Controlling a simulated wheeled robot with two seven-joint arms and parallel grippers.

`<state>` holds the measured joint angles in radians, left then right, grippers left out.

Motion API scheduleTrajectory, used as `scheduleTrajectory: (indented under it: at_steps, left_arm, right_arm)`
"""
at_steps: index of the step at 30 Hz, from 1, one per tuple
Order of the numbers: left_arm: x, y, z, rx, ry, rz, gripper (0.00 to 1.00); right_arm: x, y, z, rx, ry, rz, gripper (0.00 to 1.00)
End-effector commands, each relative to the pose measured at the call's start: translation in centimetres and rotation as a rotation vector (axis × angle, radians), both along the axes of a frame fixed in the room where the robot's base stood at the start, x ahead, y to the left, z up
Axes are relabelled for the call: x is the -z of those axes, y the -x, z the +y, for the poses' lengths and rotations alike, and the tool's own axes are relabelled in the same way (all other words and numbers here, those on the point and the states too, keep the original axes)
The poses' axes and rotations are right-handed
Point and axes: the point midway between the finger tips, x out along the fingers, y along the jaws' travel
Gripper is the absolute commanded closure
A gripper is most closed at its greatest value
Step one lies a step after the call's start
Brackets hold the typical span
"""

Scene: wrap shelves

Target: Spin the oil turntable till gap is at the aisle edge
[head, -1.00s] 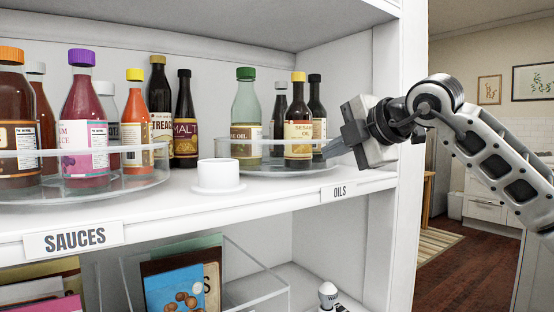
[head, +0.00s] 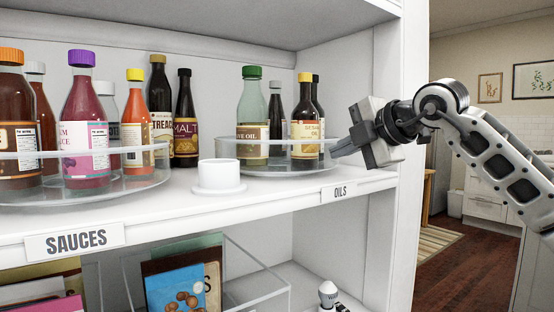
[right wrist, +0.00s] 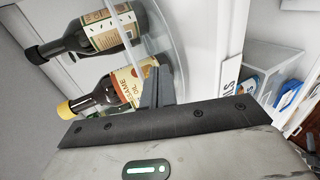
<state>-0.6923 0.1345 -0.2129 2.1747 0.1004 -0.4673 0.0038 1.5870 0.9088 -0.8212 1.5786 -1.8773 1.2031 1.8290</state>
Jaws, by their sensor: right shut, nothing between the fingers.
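The oil turntable (head: 262,170) is a clear round tray with a low rim, on the shelf above the OILS label (head: 340,191). It holds a green-capped olive oil bottle (head: 252,117) at front left, a yellow-capped sesame oil bottle (head: 305,128) at front right, and dark bottles (head: 276,115) behind. Bare tray shows at the front between the olive and sesame bottles. My right gripper (head: 335,152) is shut and empty, its fingertips at the turntable's right rim beside the sesame bottle. In the right wrist view the fingers (right wrist: 154,86) overlap the rim; contact is unclear. My left gripper is out of view.
A white cup on a saucer (head: 218,178) stands just left of the oil turntable. The sauces turntable (head: 100,189) with several bottles is further left. The shelf's right side post (head: 408,110) stands close to my right gripper. Clear bins (head: 250,290) sit on the shelf below.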

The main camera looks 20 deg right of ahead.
Motion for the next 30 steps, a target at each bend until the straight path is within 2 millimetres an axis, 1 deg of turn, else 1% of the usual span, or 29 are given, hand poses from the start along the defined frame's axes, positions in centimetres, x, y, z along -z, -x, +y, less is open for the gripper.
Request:
scheduleTrajectory:
  at_steps: [5, 15, 25, 30]
  left_arm:
    - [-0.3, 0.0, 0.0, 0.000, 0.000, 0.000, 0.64]
    - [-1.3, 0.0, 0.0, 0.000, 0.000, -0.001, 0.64]
    - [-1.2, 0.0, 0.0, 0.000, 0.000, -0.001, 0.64]
    - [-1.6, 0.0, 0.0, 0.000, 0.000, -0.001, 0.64]
  right_arm:
    - [-0.1, -0.3, -0.2, 0.000, 0.000, 0.000, 1.00]
    - [-0.1, -1.6, -1.3, -0.002, -0.001, 0.000, 1.00]
    - [0.0, -1.7, -1.2, -0.007, 0.000, -0.001, 1.00]
    - [-0.1, -2.0, -1.5, -0.007, -0.002, -0.002, 1.00]
